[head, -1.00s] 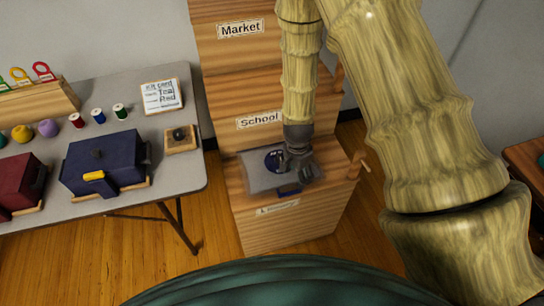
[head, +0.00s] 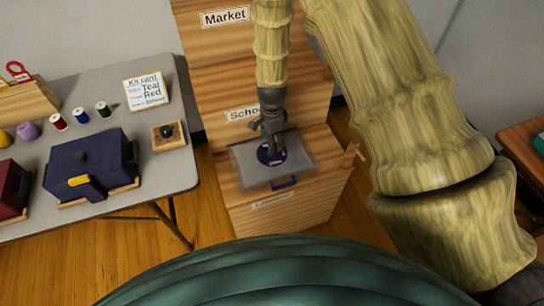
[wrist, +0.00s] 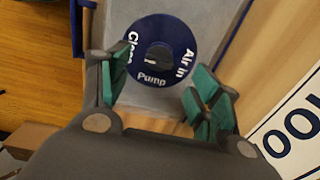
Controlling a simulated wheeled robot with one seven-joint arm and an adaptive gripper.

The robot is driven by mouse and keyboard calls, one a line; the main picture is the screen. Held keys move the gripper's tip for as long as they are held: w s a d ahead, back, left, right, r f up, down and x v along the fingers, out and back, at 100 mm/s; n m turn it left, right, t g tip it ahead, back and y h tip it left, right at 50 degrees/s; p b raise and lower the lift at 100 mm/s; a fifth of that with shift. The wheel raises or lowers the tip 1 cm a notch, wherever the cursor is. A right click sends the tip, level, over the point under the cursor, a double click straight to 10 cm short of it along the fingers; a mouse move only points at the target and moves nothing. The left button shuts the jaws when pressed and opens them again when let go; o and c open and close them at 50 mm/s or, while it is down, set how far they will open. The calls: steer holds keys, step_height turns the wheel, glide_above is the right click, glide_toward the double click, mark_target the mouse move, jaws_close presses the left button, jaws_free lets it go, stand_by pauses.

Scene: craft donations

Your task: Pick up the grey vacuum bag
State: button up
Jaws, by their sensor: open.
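The grey vacuum bag (head: 293,147) lies flat on the lowest step of the wooden stand. It has a round dark blue valve disc (wrist: 185,40) with the words "Close", "Air in" and "Pump", and a dark blue handle (head: 284,183) at its front edge. My gripper (wrist: 165,85) is open, its green-padded fingers on either side of the disc's near edge in the wrist view. In the head view my gripper (head: 272,145) is over the bag and hides part of the disc. I cannot tell whether the fingers touch the bag.
The wooden stepped stand (head: 225,60) rises behind the bag, with "Market" and "School" labels. A grey table (head: 175,190) at the left holds a blue box (head: 92,160), thread spools and a card (head: 146,90). Another wooden table (head: 520,145) is at the right.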

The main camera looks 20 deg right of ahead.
mark_target(274, 161)
steer(key=shift+f+p, duration=0.4)
steer(key=shift+f, duration=2.25)
steer(key=shift+s, duration=0.1)
steer(key=c, duration=1.3)
steer(key=shift+r, duration=0.1)
